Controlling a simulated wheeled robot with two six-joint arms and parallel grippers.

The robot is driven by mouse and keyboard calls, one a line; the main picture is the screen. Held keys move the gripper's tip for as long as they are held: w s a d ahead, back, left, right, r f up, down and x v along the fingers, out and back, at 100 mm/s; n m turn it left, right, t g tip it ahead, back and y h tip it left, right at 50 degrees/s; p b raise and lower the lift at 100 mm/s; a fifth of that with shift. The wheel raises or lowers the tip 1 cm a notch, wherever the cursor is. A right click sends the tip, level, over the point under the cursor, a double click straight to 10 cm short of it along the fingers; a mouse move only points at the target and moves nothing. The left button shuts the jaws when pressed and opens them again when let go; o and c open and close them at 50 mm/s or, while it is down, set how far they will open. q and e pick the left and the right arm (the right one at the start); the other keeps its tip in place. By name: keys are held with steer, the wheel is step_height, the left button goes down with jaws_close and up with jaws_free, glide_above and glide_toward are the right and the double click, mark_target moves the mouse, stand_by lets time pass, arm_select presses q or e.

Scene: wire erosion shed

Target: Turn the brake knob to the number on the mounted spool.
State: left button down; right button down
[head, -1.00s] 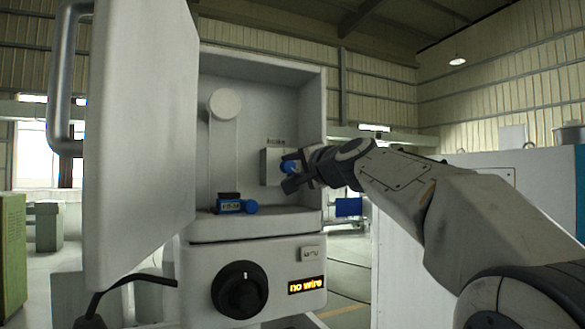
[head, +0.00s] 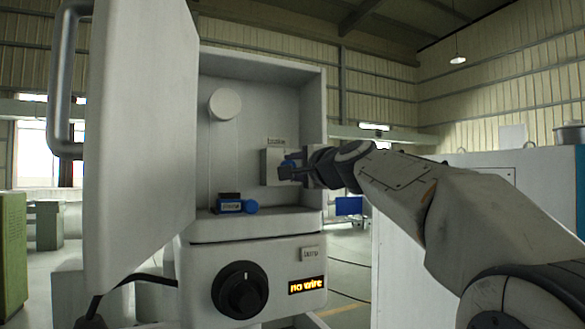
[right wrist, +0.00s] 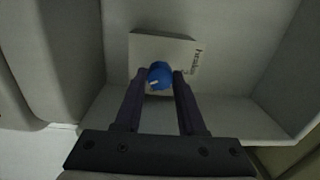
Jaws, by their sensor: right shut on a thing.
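The blue brake knob (right wrist: 160,74) sits on a grey box labelled "brake" (right wrist: 165,50) inside the open cabinet. My right gripper (right wrist: 159,78) is shut on the knob, one finger on each side. The knob's white mark points to the left and slightly down in the right wrist view. In the head view my right gripper (head: 287,172) is at the brake box (head: 270,167) and mostly hides the knob. I cannot make out a mounted spool or its number; a pale round disc (head: 224,104) is on the cabinet's back wall. My left gripper is out of view.
The cabinet door (head: 140,150) stands open at the left. A blue and black labelled device (head: 230,204) lies on the cabinet floor. Below are a black dial (head: 240,290) and a lit "no wire" display (head: 306,285). The cabinet's right wall (head: 312,130) is close to my right gripper.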

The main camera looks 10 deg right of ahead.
steer(key=c, duration=0.5)
jaws_free()
steer(key=shift+s, duration=0.1)
steer(key=b+v, duration=0.4)
steer(key=v, duration=0.6)
steer(key=shift+s+b, duration=0.15)
steer(key=shift+b, duration=0.15)
steer(key=shift+f, duration=0.1)
